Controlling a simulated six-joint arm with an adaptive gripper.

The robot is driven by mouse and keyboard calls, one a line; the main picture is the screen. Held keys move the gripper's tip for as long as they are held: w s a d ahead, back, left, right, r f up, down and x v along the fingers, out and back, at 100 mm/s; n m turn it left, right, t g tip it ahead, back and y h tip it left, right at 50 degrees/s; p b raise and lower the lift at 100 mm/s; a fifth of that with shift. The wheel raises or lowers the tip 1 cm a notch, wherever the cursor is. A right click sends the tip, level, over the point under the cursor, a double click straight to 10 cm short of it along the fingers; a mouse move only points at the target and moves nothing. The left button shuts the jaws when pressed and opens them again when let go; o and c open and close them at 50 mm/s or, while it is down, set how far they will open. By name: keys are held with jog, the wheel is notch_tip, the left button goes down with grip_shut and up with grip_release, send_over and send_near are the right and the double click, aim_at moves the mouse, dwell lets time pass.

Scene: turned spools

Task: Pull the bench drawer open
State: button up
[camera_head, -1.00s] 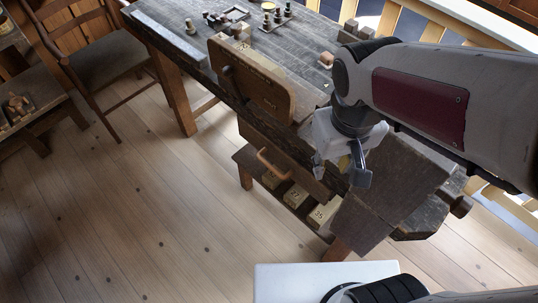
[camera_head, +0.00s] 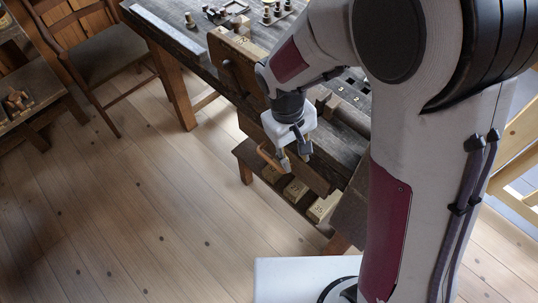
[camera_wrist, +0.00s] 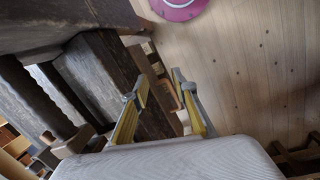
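The bench drawer (camera_head: 318,181) is a dark wooden front under the bench top, and it looks shut. Its handle (camera_head: 266,156) is an orange-brown wooden bow on the front. My gripper (camera_head: 294,157) hangs in front of the drawer, just right of the handle in the head view, and hides part of the drawer front. In the wrist view, my two fingers with yellow pads stand apart (camera_wrist: 158,88). The brown handle (camera_wrist: 168,95) shows between and beyond them. I cannot tell whether a finger touches it.
A low shelf under the bench holds several pale numbered blocks (camera_head: 296,189). A wooden vise jaw (camera_head: 236,72) stands above and left of the drawer. Spools and tools lie on the bench top (camera_head: 190,52). The plank floor (camera_head: 150,200) in front is free.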

jog(key=w+a+f+n, duration=0.2)
jog(key=w+a+f, duration=0.25)
jog(key=f, duration=0.55)
jog(key=t, duration=0.2)
send_near(270, 159)
jog(key=shift+d+f+n, duration=0.15)
jog(key=shift+n, duration=0.25)
jog(key=shift+f, duration=0.15)
jog(key=shift+x, duration=3.75)
grip_shut()
